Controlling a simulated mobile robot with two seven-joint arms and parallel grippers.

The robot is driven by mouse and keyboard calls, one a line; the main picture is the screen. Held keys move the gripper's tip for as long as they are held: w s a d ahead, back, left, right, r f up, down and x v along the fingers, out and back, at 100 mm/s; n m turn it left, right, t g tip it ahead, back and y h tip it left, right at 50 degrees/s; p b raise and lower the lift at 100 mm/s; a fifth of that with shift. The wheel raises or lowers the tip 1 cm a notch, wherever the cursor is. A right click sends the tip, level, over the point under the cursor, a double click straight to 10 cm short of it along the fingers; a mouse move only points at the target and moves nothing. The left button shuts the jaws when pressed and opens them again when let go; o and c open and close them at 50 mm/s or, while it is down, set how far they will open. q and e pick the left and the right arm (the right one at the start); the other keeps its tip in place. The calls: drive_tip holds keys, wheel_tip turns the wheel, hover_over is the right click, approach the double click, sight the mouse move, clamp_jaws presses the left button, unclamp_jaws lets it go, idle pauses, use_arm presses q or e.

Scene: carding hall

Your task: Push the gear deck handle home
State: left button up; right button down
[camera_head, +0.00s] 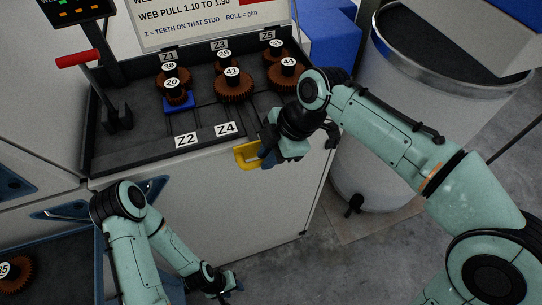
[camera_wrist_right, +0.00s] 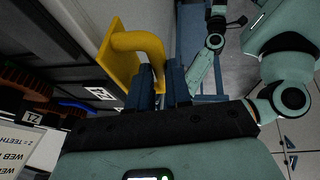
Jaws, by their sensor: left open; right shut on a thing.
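The gear deck (camera_head: 125,152) is a dark tray on the white cabinet, with brown numbered gears on studs. The yellow handle (camera_head: 246,155) is at the right part of its front edge. My right gripper (camera_head: 268,152) is shut on this handle. In the right wrist view the yellow handle (camera_wrist_right: 140,42) curves down between the blue fingers of my right gripper (camera_wrist_right: 163,85). My left gripper (camera_head: 228,284) is open and empty, low in front of the cabinet, apart from the deck. The fingers hide part of the handle.
A red-handled lever (camera_head: 80,60) stands at the deck's left end. Gear 41 (camera_head: 233,88) and several others sit on the deck; gear 20 is over a blue block (camera_head: 179,104). A grey drum (camera_head: 385,165) stands right of the cabinet.

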drive_tip(key=shift+w, duration=0.45)
drive_tip(key=shift+s+r, duration=0.15)
drive_tip(key=shift+s, duration=0.15)
drive_tip(key=c, duration=1.1)
unclamp_jaws()
drive_tip(key=shift+w, duration=0.15)
use_arm(q)
drive_tip(key=shift+w, duration=0.15)
use_arm(e)
drive_tip(key=shift+o, duration=0.2)
use_arm(q)
drive_tip(key=w+r+p, duration=0.2)
drive_tip(key=r, duration=0.1)
drive_tip(key=shift+w+a, duration=0.1)
drive_tip(key=shift+w, duration=0.2)
use_arm(e)
drive_tip(key=v, duration=1.3)
drive_tip(key=shift+d, duration=0.15)
